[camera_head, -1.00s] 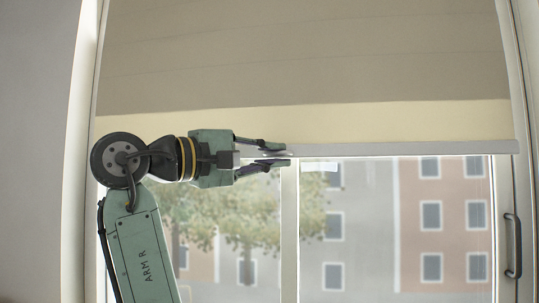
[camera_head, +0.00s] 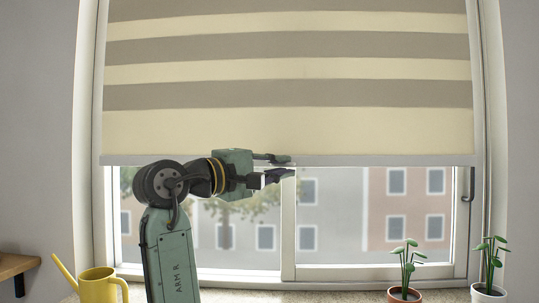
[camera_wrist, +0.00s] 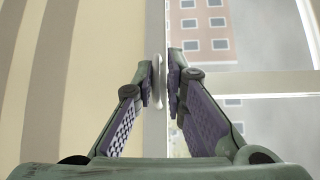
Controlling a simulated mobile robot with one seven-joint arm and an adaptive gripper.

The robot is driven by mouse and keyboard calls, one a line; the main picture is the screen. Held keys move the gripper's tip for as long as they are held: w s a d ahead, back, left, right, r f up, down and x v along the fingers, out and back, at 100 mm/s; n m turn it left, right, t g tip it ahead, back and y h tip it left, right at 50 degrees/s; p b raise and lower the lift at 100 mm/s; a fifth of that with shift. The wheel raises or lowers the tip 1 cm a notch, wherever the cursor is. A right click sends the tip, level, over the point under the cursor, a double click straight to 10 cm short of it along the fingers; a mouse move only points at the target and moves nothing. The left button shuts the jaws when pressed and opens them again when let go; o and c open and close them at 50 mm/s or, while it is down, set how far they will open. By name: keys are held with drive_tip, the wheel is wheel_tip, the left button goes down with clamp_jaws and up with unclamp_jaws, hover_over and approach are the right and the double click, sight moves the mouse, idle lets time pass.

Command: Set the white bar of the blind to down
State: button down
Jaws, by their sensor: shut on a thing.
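The blind (camera_head: 290,95), striped in cream and grey-brown, hangs over the upper part of the window. Its pale bar (camera_head: 390,160) runs level along its lower edge, with glass showing below. In the wrist view, my gripper's fingertips (camera_wrist: 167,85) close around the bar (camera_wrist: 154,35), which shows as an upright strip. A pale oval piece shows at the fingertips; the exact contact is partly hidden by the fingers.
A yellow watering can (camera_head: 98,287) stands at the lower left, near a wooden shelf (camera_head: 14,265). Two potted plants, a left one (camera_head: 404,294) and a right one (camera_head: 487,293), stand at the lower right. A dark window handle (camera_head: 468,185) is at the right.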

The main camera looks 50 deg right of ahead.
wheel_tip(320, 180, down, 23)
drive_tip(key=b, duration=1)
drive_tip(key=shift+r+b, duration=0.1)
drive_tip(key=shift+b, duration=0.25)
drive_tip(key=c, duration=1.8)
unclamp_jaws()
drive_tip(key=shift+a, duration=0.1)
drive_tip(key=a, duration=0.8)
drive_tip(key=w+a+f, duration=0.1)
drive_tip(key=a, duration=0.3)
